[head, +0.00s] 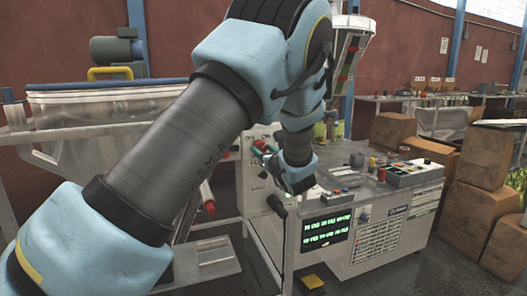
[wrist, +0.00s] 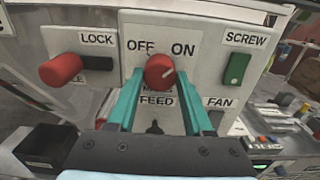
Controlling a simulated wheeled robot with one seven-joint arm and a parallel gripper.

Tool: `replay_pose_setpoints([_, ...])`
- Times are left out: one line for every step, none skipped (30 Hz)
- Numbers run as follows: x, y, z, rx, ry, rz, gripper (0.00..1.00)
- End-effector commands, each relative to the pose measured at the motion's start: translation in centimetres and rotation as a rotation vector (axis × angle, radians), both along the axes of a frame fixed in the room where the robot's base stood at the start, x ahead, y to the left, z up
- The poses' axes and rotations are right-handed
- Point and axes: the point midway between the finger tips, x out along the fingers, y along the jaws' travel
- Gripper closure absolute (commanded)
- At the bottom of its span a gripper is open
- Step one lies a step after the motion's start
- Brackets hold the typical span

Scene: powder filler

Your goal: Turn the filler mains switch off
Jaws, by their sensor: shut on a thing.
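The red rotary switch knob (wrist: 159,67) sits on a white panel plate (wrist: 208,72) between the OFF label on its left and the ON label on its right. Its white pointer mark is tilted up and right, toward ON. A small label below it is mostly hidden, so I cannot read it fully. My gripper (wrist: 158,88) is shut on this knob, with one teal finger on each side. In the head view my gripper is at the filler's front panel (head: 255,180), and my arm hides part of that panel.
A red LOCK knob (wrist: 62,69) stands out to the left. A green SCREW switch (wrist: 236,69) is to the right. FEED and FAN labels and a dark toggle (wrist: 154,128) are below. A bench with a control box (head: 410,174) stands right of the panel.

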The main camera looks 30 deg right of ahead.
Motion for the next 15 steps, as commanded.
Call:
replay_pose_setpoints([-0.01,-0.01,0.0,0.0,0.0,0.0,1.0])
replay_pose_setpoints([-0.01,-0.01,0.0,0.0,0.0,0.0,1.0])
replay_pose_setpoints([-0.01,-0.01,0.0,0.0,0.0,0.0,1.0])
replay_pose_setpoints([-0.01,-0.01,-0.02,-0.001,0.0,0.0,1.0])
replay_pose_setpoints([-0.01,-0.01,-0.03,-0.002,0.0,0.0,1.0])
replay_pose_setpoints([-0.02,-0.01,-0.07,-0.005,0.001,0.0,1.0])
replay_pose_setpoints([-0.01,-0.01,-0.1,-0.009,0.001,0.0,1.0])
replay_pose_setpoints([-0.01,-0.01,-0.14,-0.014,0.002,0.0,1.0])
replay_pose_setpoints([-0.02,-0.01,-0.21,-0.023,0.003,0.0,1.0])
replay_pose_setpoints([-0.02,-0.01,-0.26,-0.031,0.004,0.0,1.0])
replay_pose_setpoints([-0.02,-0.01,-0.31,-0.041,0.005,0.0,1.0])
replay_pose_setpoints([-0.02,-0.01,-0.37,-0.056,0.006,0.0,1.0])
replay_pose_setpoints([-0.02,0.0,-0.41,-0.07,0.008,0.0,1.0])
replay_pose_setpoints([-0.02,0.0,-0.45,-0.085,0.009,0.0,1.0])
replay_pose_setpoints([-0.02,0.0,-0.55,-0.109,0.012,0.0,1.0])
